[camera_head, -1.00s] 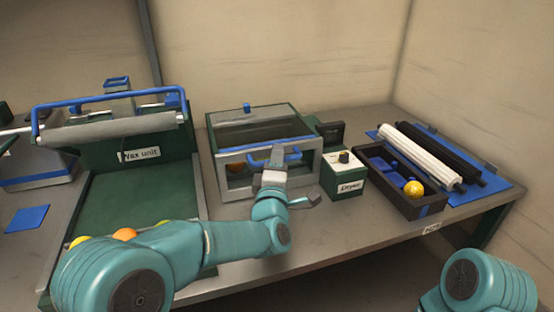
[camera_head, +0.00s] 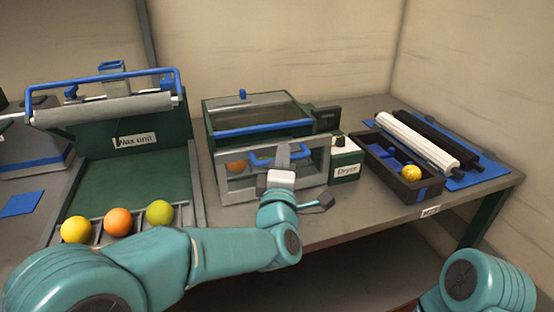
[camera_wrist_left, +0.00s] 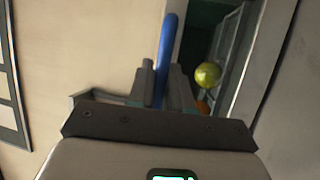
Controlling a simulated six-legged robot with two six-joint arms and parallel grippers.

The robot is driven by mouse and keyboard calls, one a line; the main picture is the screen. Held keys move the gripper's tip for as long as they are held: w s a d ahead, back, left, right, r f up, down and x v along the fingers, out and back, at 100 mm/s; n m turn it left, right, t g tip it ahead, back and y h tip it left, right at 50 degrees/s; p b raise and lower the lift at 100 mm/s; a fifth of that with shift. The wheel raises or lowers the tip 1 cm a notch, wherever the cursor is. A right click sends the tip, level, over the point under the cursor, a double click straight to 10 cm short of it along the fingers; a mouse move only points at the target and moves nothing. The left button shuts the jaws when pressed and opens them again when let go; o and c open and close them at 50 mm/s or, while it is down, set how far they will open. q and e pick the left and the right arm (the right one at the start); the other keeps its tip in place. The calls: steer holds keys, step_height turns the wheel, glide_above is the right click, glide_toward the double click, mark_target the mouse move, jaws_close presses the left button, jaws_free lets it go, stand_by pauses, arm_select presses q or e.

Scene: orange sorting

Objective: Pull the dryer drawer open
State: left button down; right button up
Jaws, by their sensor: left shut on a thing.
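The dryer (camera_head: 206,125) is a dark green box with a clear top and a blue bar along its front top edge. Its grey-framed drawer (camera_head: 322,160) stands slightly out from the body, with an orange fruit (camera_head: 237,166) seen through the front. My left gripper (camera_head: 283,158) is shut on the drawer's blue handle (camera_head: 262,160). The left wrist view shows the handle (camera_wrist_left: 168,45) between the fingers (camera_wrist_left: 162,85); a yellow-green fruit (camera_wrist_left: 207,75) and part of an orange one (camera_wrist_left: 203,107) show beside it. My right gripper is out of view.
The wax unit (camera_head: 150,170) stands left, with three fruits in a row at its front. The control box labelled Dryer (camera_head: 346,170) is right of the drawer. A dark tray (camera_head: 408,193) with a yellow fruit and rollers lie farther right. The table front edge is near.

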arm_select(q)
steer(key=s+d+b, duration=0.3)
steer(key=s+b, duration=0.1)
steer(key=s, duration=0.7)
steer(key=shift+s+d, duration=0.2)
steer(key=shift+d, duration=0.15)
steer(key=c, duration=1.1)
jaws_free()
steer(key=shift+f+b, duration=0.1)
steer(key=shift+b, duration=0.25)
